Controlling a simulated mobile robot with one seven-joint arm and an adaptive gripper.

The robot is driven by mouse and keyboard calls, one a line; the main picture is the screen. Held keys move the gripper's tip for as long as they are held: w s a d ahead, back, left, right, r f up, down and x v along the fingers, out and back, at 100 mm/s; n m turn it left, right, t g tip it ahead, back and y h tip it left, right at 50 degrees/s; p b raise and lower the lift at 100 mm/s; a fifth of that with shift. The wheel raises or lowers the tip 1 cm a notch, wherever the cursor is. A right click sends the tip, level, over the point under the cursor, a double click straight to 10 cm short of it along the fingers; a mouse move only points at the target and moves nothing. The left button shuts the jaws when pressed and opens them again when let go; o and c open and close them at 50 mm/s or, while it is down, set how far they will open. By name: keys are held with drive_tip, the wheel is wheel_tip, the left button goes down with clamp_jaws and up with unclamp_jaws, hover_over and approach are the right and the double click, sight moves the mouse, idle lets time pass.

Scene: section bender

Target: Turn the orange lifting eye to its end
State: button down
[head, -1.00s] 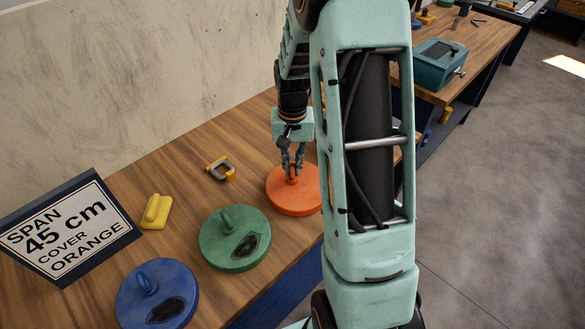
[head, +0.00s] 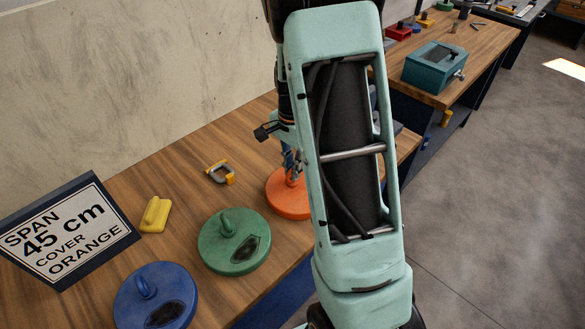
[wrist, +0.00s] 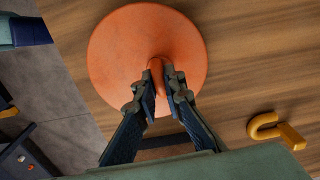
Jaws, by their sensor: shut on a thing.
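The orange cover (head: 284,200) is a round disc lying on the wooden bench, partly hidden behind my arm in the head view. Its orange lifting eye (wrist: 157,68) stands up near the middle of the disc in the wrist view. My gripper (wrist: 163,82) has its two fingers closed on either side of the eye and is shut on it. In the head view my gripper (head: 291,172) comes down onto the orange cover from above. The bottom of the eye is partly hidden by the fingers.
A green cover (head: 225,250) and a blue cover (head: 140,300), each with an eye, lie nearer on the bench. A yellow-grey clamp (head: 221,173), a yellow handled block (head: 155,215) and a sign (head: 70,230) reading "SPAN 45 cm COVER ORANGE" stand to the left.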

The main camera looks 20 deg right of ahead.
drive_tip(key=shift+m, duration=0.3)
drive_tip(key=c, duration=2)
unclamp_jaws()
wheel_tip(320, 180, up, 12)
drive_tip(key=shift+r, duration=0.1)
